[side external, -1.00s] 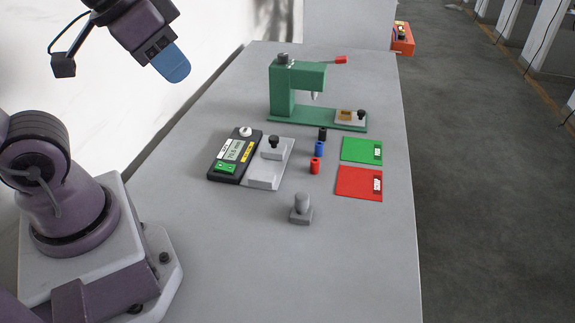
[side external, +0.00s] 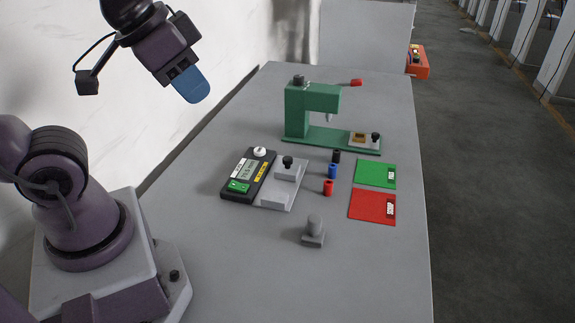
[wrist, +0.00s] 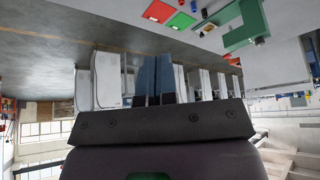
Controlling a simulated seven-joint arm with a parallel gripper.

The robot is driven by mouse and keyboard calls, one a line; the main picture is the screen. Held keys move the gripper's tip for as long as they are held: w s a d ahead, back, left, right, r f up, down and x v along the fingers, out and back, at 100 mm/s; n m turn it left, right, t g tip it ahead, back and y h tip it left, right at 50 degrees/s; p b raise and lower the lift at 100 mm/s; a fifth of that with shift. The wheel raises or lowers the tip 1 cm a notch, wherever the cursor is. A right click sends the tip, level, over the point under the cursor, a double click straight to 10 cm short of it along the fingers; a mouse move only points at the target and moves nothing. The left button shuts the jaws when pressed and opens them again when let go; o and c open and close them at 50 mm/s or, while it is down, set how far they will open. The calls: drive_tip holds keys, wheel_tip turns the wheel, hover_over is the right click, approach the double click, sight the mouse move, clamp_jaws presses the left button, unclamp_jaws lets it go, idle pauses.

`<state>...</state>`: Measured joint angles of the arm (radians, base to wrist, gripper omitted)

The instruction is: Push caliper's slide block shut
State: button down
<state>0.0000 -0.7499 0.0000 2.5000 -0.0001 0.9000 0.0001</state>
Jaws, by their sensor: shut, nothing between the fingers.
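The caliper is a light grey plate (side external: 279,192) lying beside a black readout unit (side external: 246,177) on the table. Its slide block (side external: 287,170), with a black knob on top, is toward the plate's far end. A raised grey jaw (side external: 273,202) is at the near end, with a gap between it and the block. My gripper (side external: 196,94) is high above the table, left of and well away from the caliper. Its blue fingers are together and empty. They also show in the wrist view (wrist: 157,62), where the caliper cannot be made out.
A green press (side external: 298,112) stands at the back. Black, blue and red (side external: 328,188) cylinders stand right of the caliper. A green mat (side external: 374,174) and a red mat (side external: 370,206) lie farther right. A grey knobbed block (side external: 313,232) stands in front. The near table is clear.

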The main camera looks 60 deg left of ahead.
drive_tip(key=c, duration=1.4)
unclamp_jaws()
drive_tip(key=shift+a+f, duration=0.15)
drive_tip(key=o, duration=0.5)
drive_tip(key=shift+w+a+f+n+g, duration=0.2)
drive_tip(key=shift+w+a+f+g, duration=0.15)
drive_tip(key=shift+f, duration=0.2)
drive_tip(key=shift+w+a+f+n+g, duration=0.2)
drive_tip(key=shift+w+f+g, duration=0.2)
drive_tip(key=shift+f+g, duration=0.1)
drive_tip(key=shift+o, duration=0.2)
drive_tip(key=n+g, duration=0.4)
drive_tip(key=n, duration=0.1)
hover_over(288, 158)
wheel_tip(288, 158, down, 17)
wheel_tip(288, 158, down, 13)
drive_tip(key=shift+r, duration=0.2)
